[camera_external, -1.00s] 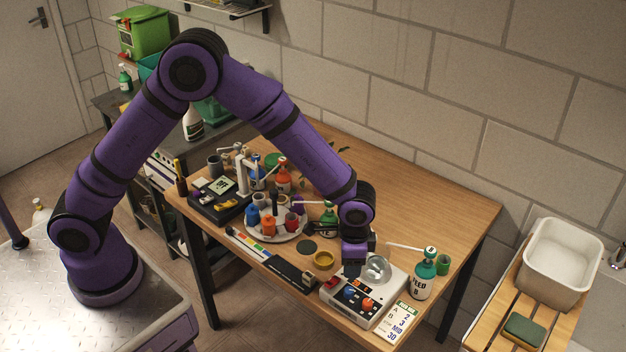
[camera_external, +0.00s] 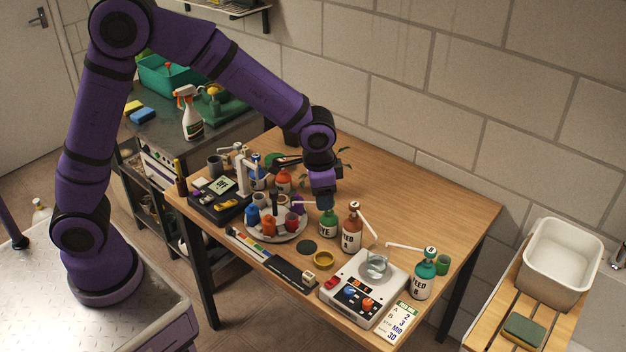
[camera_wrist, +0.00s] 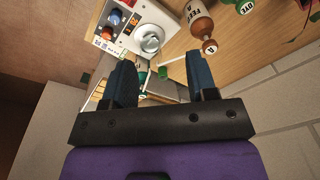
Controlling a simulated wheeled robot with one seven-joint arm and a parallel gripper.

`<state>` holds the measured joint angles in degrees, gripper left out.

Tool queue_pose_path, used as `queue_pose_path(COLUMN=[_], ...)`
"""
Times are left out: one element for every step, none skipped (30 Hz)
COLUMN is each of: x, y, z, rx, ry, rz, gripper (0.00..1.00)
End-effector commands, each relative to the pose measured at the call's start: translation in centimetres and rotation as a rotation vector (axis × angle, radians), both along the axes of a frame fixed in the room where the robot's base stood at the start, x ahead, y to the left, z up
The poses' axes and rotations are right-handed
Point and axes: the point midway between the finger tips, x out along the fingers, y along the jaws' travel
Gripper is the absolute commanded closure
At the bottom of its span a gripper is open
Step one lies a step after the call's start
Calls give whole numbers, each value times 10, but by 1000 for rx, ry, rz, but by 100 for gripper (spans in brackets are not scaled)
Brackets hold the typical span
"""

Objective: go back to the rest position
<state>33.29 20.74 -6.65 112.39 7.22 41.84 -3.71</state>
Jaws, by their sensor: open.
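My gripper (camera_external: 325,201) hangs above the back middle of the wooden table, just behind the green and brown bottles. In the wrist view my gripper (camera_wrist: 163,82) shows its two blue fingers wide apart with nothing between them. My purple arm is bent up and over from its base at the left. The rest position itself is not marked in either view.
A brown bottle (camera_external: 351,230) and a green bottle (camera_external: 327,222) stand below my gripper. A round tray (camera_external: 294,238) holds several cups. The table's back right is clear.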

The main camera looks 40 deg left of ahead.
Motion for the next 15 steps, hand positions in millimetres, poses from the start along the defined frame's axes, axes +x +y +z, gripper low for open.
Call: queue_pose_path(x=[0, 0, -1, -2, -4, -7, -10, -12, -17, -20, -24, -29, -33, -38, -45], y=[19, 30, 44, 54, 64, 78, 88, 98, 112, 122, 131, 144, 154, 163, 176], z=[18, 27, 38, 46, 55, 65, 72, 80, 89, 96, 102, 110, 116, 121, 129], rx=[-7, -11, -16, -19, -22, -27, -30, -34, -39, -43, -46, -51, -54, -57, -62], ry=[-17, -25, -35, -43, -50, -60, -66, -75, -85, -92, -99, -109, -117, -124, -134], rz=[29, 45, 66, 82, 98, 120, 135, 151, 173, 189, 205, 226, 243, 259, 281], gripper=[47, 47, 47, 47, 47, 47, 47, 47, 47, 47, 47, 47, 47, 47, 47])
